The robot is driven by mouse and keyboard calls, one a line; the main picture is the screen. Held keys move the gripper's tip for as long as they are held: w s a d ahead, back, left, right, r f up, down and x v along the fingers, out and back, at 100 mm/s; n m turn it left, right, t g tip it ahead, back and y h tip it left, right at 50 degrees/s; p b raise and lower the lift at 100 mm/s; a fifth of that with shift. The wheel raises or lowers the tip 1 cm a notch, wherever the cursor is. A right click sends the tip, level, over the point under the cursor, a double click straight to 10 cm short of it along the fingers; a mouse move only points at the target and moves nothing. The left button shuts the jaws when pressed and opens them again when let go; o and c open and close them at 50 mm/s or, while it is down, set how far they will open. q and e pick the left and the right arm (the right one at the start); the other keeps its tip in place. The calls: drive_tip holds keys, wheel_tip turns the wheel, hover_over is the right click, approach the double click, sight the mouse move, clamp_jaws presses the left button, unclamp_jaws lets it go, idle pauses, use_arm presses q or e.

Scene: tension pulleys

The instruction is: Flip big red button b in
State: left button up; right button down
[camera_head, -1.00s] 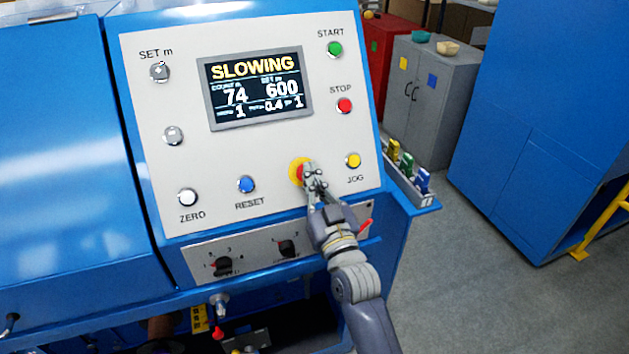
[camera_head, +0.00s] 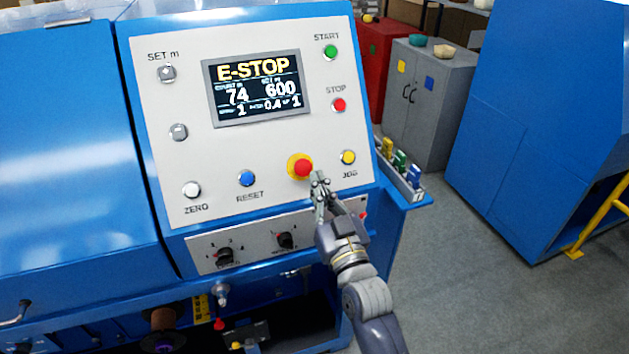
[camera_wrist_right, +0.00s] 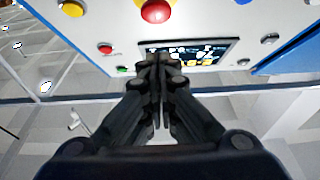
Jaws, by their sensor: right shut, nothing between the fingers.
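The big red button (camera_head: 302,168) has a yellow collar and sits low on the right half of the white control panel (camera_head: 230,150). It also shows at the top of the right wrist view (camera_wrist_right: 156,11). My right gripper (camera_head: 319,178) is shut and empty, just below and to the right of the button in the head view, and appears apart from it. The display (camera_head: 258,88) reads E-STOP, with 74 and 600 below. My left gripper is not in view.
Around the red button are a blue RESET button (camera_head: 247,178), a yellow JOG button (camera_head: 348,157), a red STOP button (camera_head: 339,105) and a green START button (camera_head: 331,51). Black rotary knobs (camera_head: 285,240) sit on the strip below. Open floor lies to the right.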

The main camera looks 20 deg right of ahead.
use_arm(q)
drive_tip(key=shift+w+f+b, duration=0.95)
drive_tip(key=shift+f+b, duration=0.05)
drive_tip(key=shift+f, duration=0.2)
use_arm(e)
drive_tip(key=v, duration=0.6)
drive_tip(key=shift+f, duration=0.15)
